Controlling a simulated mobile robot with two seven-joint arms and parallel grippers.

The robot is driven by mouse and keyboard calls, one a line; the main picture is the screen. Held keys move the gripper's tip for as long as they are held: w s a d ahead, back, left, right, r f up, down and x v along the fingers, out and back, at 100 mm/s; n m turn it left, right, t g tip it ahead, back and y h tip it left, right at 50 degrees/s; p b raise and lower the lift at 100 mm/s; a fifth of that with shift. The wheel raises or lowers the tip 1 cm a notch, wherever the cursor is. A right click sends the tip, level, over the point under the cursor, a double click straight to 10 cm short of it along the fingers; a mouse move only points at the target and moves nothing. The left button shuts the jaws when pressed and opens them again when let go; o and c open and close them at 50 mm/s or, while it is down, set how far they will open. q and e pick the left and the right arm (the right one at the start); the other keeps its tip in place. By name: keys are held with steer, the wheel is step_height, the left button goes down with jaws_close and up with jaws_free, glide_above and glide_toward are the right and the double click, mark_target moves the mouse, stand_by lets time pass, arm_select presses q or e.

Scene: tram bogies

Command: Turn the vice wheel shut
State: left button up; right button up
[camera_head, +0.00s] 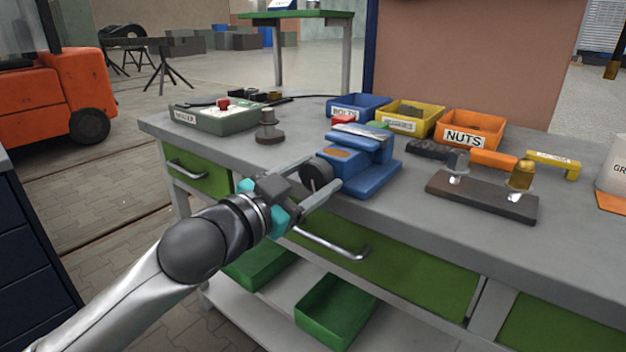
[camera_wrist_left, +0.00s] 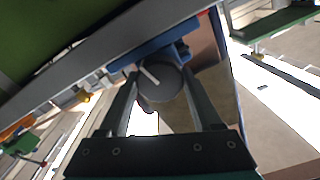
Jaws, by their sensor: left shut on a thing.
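The blue vice (camera_head: 362,160) stands on the grey workbench near its front edge. Its dark round wheel (camera_head: 317,173) faces my left arm. My left gripper (camera_head: 322,177) reaches in from the left and is shut on the wheel, one finger on each side. In the left wrist view the wheel (camera_wrist_left: 160,80) sits between the two fingers of the left gripper (camera_wrist_left: 160,85), with a pale line on its face. The blue vice body (camera_wrist_left: 150,48) shows behind it. The gap between the vice jaws is hard to make out. My right gripper is not in view.
Blue, yellow and orange bins (camera_head: 472,128) stand behind the vice. A dark block with two fittings (camera_head: 482,195) lies to the right. A grey-green control box (camera_head: 215,117) and a dark round-based part (camera_head: 268,130) are to the left. A drawer handle (camera_head: 330,243) sticks out below.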

arm_select(q)
steer(key=shift+w+a+f, duration=0.1)
steer(key=shift+f, duration=0.25)
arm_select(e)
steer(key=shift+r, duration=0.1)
arm_select(q)
steer(key=o, duration=1.1)
steer(key=shift+w, duration=0.1)
steer(key=shift+o, duration=1.4)
steer(key=shift+r, duration=0.2)
steer(key=p+v, duration=0.4)
steer(key=v, duration=1.1)
steer(key=shift+p, duration=0.3)
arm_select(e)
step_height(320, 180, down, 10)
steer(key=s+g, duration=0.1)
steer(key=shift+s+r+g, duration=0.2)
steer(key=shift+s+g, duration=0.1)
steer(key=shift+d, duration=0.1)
